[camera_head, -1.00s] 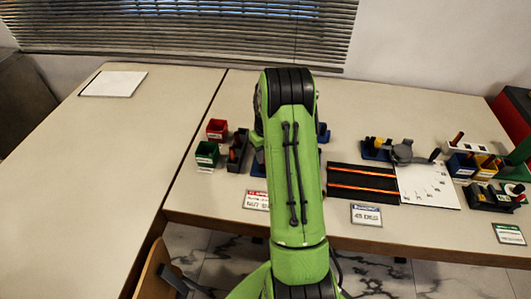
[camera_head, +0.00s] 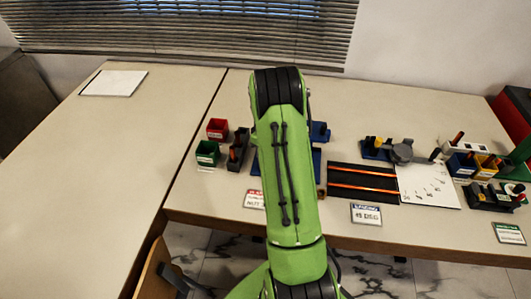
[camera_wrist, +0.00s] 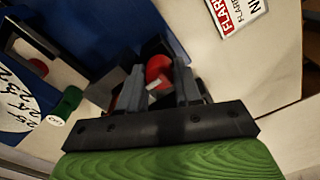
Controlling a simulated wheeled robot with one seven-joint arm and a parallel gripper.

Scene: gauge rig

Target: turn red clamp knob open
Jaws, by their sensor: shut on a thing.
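The red clamp knob (camera_wrist: 158,68) shows in the wrist view between the two fingers of my gripper (camera_wrist: 160,84). The fingers are shut on it, one on each side. Dark parts beside and behind the knob are partly hidden by the fingers. In the head view my green arm covers the knob and the gripper, and only part of the blue base plate (camera_head: 316,162) shows beside the arm. That blue plate also shows in the wrist view (camera_wrist: 95,25).
A red-and-white label (camera_wrist: 238,12) lies near the plate. A green cylinder (camera_wrist: 68,102) and a white dial (camera_wrist: 15,100) lie at the left. In the head view, red (camera_head: 217,128) and green (camera_head: 207,152) bins stand left of my arm, and a striped black mat (camera_head: 362,182) lies right. The left table is mostly clear.

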